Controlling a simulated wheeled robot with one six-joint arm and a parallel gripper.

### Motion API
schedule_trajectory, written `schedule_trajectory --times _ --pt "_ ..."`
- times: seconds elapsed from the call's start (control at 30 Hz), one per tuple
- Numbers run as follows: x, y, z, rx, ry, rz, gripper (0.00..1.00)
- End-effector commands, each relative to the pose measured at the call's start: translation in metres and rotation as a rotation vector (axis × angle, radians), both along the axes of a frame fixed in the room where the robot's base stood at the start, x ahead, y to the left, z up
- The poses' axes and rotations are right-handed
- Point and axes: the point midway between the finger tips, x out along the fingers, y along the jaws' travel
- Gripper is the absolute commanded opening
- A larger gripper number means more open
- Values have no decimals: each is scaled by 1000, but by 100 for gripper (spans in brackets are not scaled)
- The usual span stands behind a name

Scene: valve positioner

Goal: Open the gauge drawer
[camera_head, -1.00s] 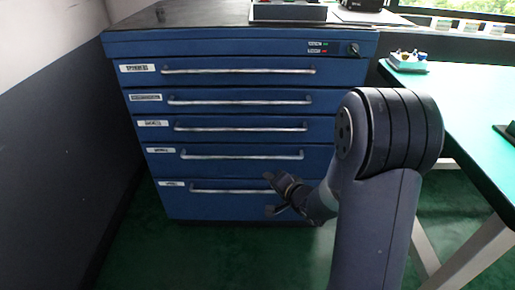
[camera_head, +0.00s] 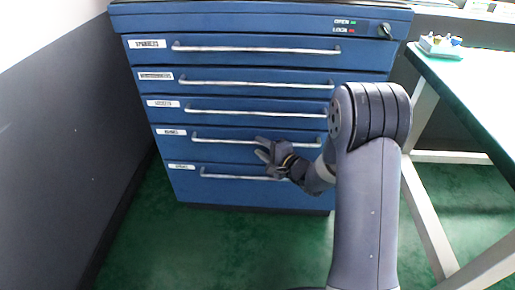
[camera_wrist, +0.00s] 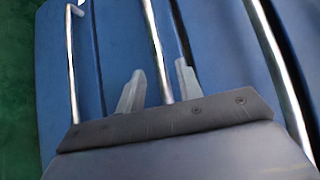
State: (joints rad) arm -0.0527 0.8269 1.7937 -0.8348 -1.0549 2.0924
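A blue drawer cabinet (camera_head: 240,185) stands ahead, its drawers stacked and all flush. Each has a white label at left; the lettering is too blurred to read, so I cannot tell which is the gauge drawer. In the wrist view my gripper (camera_wrist: 158,70) is open, and that handle (camera_wrist: 153,35) passes between the two fingers with a gap on each side. I cannot tell how deep the bar sits or whether a finger touches it.
The bottom drawer's handle (camera_wrist: 74,75) and the one above (camera_wrist: 265,35) run close on either side. A lock panel (camera_head: 362,27) with green and red marks sits at the cabinet's top right.

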Motion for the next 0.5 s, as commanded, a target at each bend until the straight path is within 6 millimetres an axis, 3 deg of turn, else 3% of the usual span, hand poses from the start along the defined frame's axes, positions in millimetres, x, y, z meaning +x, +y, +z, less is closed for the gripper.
schedule_trajectory --times 0.2,0.5 --pt "16 15 -4 -1 -1 1 34" --pt "18 17 -3 -1 1 -1 34"
